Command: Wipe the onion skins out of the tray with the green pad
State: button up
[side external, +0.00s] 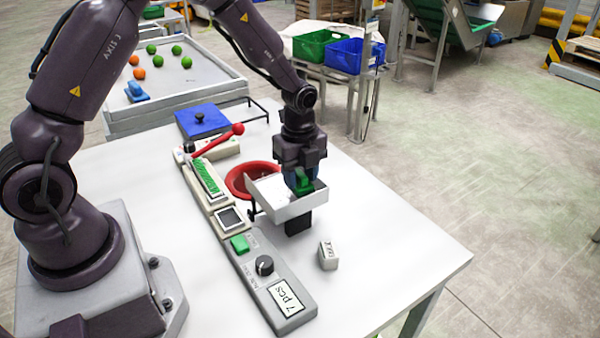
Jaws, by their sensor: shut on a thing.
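My gripper (302,180) points down over the white tray (296,208) and is shut on the green pad (305,186). The pad is low inside the tray, near its right end; whether it touches the tray floor I cannot tell. The tray sits raised on a dark block on the table, beside a red bowl (241,180) on its left. The onion skins are too small or hidden to make out; the tray's near wall and my gripper cover much of its inside.
A long grey machine with a green button (240,244), a black knob (264,265) and a red-handled lever (218,140) runs left of the tray. A small white block (328,255) stands in front. A blue board (202,121) lies behind. The table's right side is clear.

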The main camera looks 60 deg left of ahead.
jog(key=shift+f, duration=1)
